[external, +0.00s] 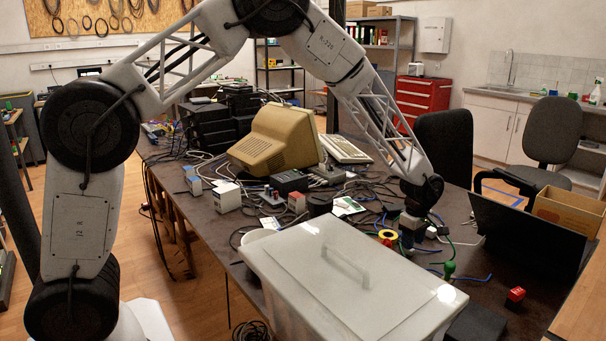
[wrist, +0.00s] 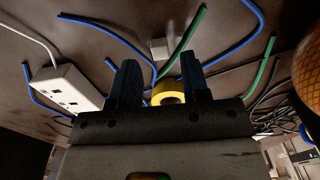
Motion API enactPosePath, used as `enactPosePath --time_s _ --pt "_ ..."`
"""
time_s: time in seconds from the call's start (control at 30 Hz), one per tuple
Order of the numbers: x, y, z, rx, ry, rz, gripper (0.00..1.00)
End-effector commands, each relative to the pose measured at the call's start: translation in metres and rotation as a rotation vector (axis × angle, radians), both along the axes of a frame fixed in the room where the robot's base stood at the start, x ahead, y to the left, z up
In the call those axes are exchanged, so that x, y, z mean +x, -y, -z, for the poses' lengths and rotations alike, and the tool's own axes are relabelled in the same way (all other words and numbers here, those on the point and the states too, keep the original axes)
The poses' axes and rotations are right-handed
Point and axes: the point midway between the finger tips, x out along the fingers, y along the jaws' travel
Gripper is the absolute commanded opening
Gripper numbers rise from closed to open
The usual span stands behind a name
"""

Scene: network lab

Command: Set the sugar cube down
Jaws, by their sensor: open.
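A small whitish cube, which looks like the sugar cube (wrist: 159,48), lies on the dark tabletop in the wrist view, just past my fingertips and between their lines. My gripper (wrist: 160,66) is open, with its two dark fingers apart and nothing visibly clasped. A yellow tape roll (wrist: 168,93) shows between the fingers. In the external view my gripper (external: 407,241) points down low over the table, behind the lidded box. I cannot make out the cube for certain there, and whether the fingertips touch the table is hidden.
A translucent lidded box (external: 340,270) stands close in front of my gripper. Blue and green cables (wrist: 262,75) lie around it, with a white power strip (wrist: 65,90) at left. A black laptop (external: 525,240) and a red block (external: 515,295) are to the right.

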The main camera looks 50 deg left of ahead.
Motion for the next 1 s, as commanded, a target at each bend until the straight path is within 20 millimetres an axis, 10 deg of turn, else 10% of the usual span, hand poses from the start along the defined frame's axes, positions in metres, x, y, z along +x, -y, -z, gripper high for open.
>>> enactPosePath --time_s 0.5,1.0 --pt "0.0 0.0 -0.078 0.0 0.001 0.0 0.42" --pt "0.0 0.0 -0.093 0.0 -0.001 0.0 0.42"
